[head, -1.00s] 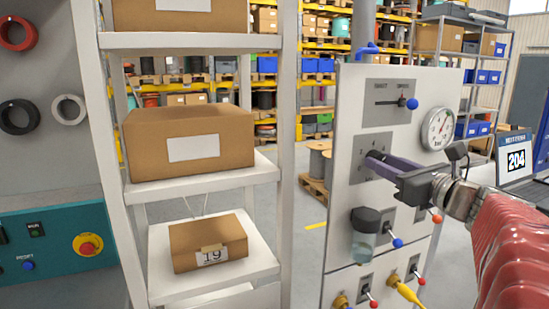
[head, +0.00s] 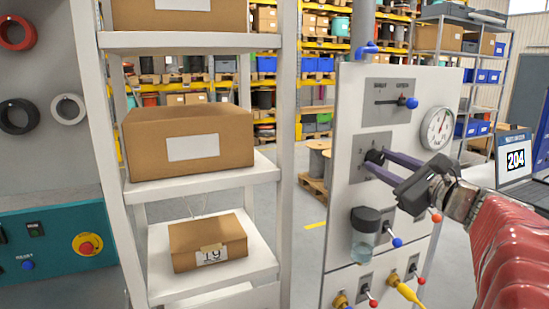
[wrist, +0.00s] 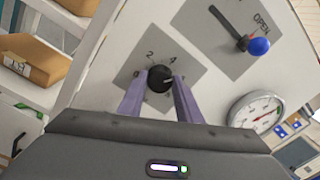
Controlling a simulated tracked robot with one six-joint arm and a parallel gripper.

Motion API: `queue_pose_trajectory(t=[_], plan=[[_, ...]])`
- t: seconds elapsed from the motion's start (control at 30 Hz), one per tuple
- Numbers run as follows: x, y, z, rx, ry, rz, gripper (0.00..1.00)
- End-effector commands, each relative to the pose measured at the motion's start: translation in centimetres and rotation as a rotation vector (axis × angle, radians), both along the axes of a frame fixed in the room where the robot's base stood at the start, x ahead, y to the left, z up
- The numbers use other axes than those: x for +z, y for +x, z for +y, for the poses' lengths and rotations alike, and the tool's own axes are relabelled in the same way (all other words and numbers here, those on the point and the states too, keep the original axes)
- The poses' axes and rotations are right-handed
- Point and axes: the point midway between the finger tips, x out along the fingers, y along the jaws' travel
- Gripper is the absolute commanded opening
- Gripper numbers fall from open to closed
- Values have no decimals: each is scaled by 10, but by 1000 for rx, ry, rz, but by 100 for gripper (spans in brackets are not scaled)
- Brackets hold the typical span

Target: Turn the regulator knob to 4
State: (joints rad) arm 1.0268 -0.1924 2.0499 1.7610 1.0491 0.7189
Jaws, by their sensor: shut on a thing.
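The regulator knob (wrist: 160,78) is small, round and black. It sits on a grey scale plate (wrist: 190,98) with the figures 2 and 4 showing above it in the wrist view. A faint pale mark shows toward its right side, but its exact setting is hard to tell. In the head view the knob (head: 375,156) is on the white panel, below the slide lever. My gripper (head: 378,161) has its two purple fingers on either side of the knob and is shut on it. The fingers also flank it in the wrist view (wrist: 159,84).
A slide lever with a blue end (head: 411,103) is above the knob, and a round gauge (head: 437,128) is to its right. A jar (head: 365,235) and toggle levers (head: 397,242) are below. A shelf with cardboard boxes (head: 190,143) stands left.

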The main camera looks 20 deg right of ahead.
Motion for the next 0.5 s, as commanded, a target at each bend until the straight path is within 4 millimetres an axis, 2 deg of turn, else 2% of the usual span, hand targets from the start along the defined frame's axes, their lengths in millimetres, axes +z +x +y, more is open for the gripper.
queue_pose_trajectory(t=[0.5], plan=[[-2, 0, 1, 2, -453, -12, 9]])
